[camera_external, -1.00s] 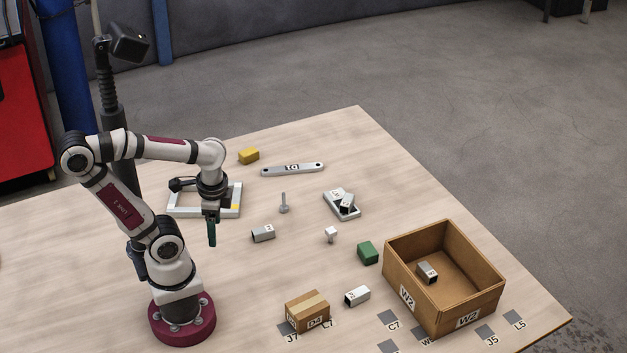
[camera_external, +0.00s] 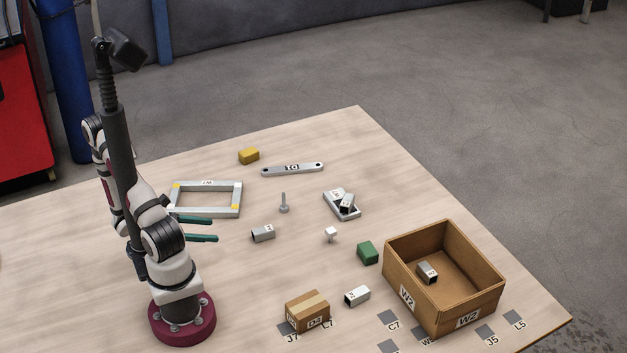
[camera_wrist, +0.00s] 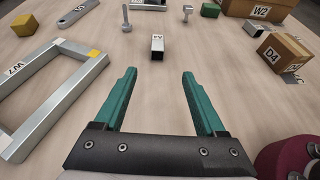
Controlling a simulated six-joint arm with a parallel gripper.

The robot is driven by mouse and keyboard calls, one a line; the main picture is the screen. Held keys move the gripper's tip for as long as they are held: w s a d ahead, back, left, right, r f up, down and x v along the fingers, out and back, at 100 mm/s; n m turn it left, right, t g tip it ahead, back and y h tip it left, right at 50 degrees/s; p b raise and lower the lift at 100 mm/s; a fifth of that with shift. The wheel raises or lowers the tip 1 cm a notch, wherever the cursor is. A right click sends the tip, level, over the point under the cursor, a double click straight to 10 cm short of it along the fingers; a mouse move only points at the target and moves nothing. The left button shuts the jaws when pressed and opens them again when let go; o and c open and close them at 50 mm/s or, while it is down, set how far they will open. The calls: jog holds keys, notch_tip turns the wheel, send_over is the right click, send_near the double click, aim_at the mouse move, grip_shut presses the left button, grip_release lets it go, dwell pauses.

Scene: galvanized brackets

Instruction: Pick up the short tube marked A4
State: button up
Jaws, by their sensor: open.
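The short tube marked A4 (camera_wrist: 158,45) lies on the table, its label up and its open dark end toward me in the wrist view. In the external view the same tube (camera_external: 263,234) lies right of my gripper (camera_external: 214,230), whose label is too small to read there. My gripper also shows in the wrist view (camera_wrist: 159,74), with its green fingers apart and nothing between them. The fingers point about level toward the tube. The tube lies beyond the fingertips, roughly in line with the gap, and is not touched.
A grey square frame (camera_external: 206,212) lies beside my gripper. A bolt (camera_external: 284,204) stands behind the tube. A cardboard box (camera_external: 307,311) and an open crate (camera_external: 445,228) stand in front.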

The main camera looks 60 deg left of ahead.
aim_at(253, 233)
jog(key=x, duration=1.5)
jog(key=shift+w+a+f, duration=0.15)
jog(key=shift+f, duration=0.1)
grip_shut()
